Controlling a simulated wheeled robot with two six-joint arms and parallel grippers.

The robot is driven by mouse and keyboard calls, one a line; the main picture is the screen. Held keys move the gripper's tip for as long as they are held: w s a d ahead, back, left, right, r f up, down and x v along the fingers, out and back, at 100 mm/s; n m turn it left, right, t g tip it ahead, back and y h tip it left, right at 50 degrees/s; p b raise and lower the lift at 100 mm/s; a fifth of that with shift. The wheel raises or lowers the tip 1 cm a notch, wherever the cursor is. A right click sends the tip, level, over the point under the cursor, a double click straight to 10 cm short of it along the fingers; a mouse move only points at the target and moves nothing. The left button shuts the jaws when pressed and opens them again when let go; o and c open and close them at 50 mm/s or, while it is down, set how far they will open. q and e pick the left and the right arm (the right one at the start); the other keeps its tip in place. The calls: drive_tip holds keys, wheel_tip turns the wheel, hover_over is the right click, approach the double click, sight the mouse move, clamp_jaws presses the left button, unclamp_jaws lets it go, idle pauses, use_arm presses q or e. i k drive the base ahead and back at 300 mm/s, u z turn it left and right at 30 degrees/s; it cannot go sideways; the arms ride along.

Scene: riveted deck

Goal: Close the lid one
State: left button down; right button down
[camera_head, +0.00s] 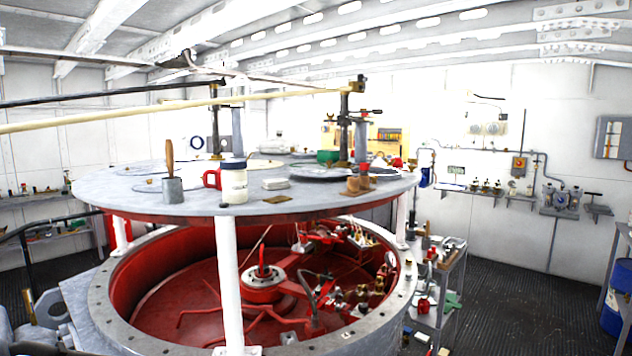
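I see no part marked as lid one and cannot tell which part it is. A wide round grey top (110,187) with a red underside stands level on white posts (229,280). Below it is an open drum (105,312) with a grey rim and red inside, and a clear gap lies between the two. A dark round plate (320,174) lies flat on the grey top, towards the right. Flat pale discs also lie on the top, partly behind other things. Neither of my grippers shows in this view.
Long rods cross above from the left. A loaded trolley (450,270) stands right of the drum. The dark floor (530,300) farther right is clear.

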sight(315, 171)
drive_tip(key=u, duration=0.85)
drive_tip(key=i, duration=0.8)
drive_tip(key=z, duration=0.65)
drive_tip(key=i, duration=0.5)
drive_tip(key=z, duration=0.65)
